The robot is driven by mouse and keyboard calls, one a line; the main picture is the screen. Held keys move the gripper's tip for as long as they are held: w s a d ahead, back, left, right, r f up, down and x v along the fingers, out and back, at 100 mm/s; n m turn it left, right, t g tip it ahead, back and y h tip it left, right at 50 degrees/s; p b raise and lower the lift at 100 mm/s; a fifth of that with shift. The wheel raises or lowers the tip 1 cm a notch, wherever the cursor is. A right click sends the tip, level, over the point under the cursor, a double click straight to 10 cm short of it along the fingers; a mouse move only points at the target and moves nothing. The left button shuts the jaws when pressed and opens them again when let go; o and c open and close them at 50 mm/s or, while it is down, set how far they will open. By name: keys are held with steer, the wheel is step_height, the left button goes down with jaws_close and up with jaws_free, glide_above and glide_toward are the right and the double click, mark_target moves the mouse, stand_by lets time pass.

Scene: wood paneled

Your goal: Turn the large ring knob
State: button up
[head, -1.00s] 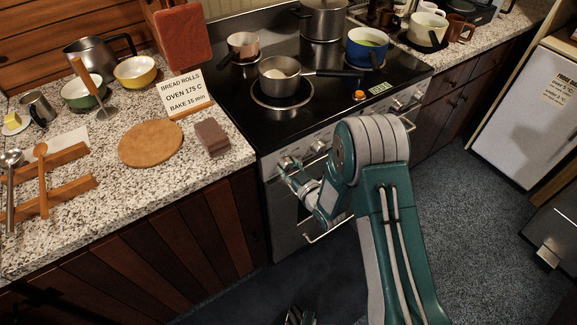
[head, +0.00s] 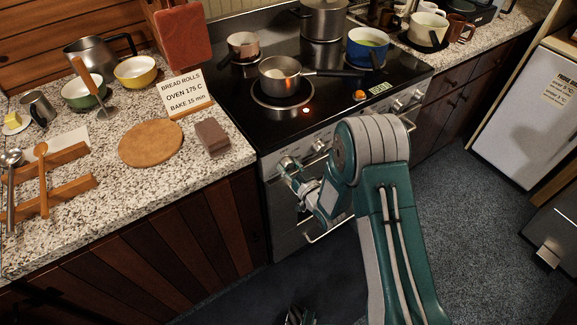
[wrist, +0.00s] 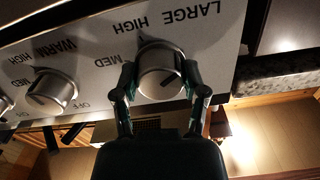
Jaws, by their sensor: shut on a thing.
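The large ring knob (wrist: 160,68) is a round silver knob on the stove's front panel, under the upside-down word LARGE in the wrist view. HIGH and MED marks show beside it, and its dark pointer line lies at a slant. My gripper (wrist: 159,78) is shut on this knob, one finger on each side. In the head view my gripper (head: 287,163) is at the left end of the oven front, where it largely hides the knob. A small orange-red light (head: 306,110) glows on the cooktop beside the steel saucepan (head: 280,75).
A second knob (wrist: 52,92), with a WARM mark, sits to the left in the wrist view. The oven handle (head: 330,229) runs below my gripper. The granite counter (head: 100,215) edge is close on the left. Floor (head: 480,225) to the right is clear.

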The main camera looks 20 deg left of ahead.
steer(key=o, duration=1.2)
steer(key=shift+w+a, duration=0.1)
steer(key=shift+c, duration=0.2)
steer(key=v, duration=1.2)
steer(key=shift+f, duration=0.1)
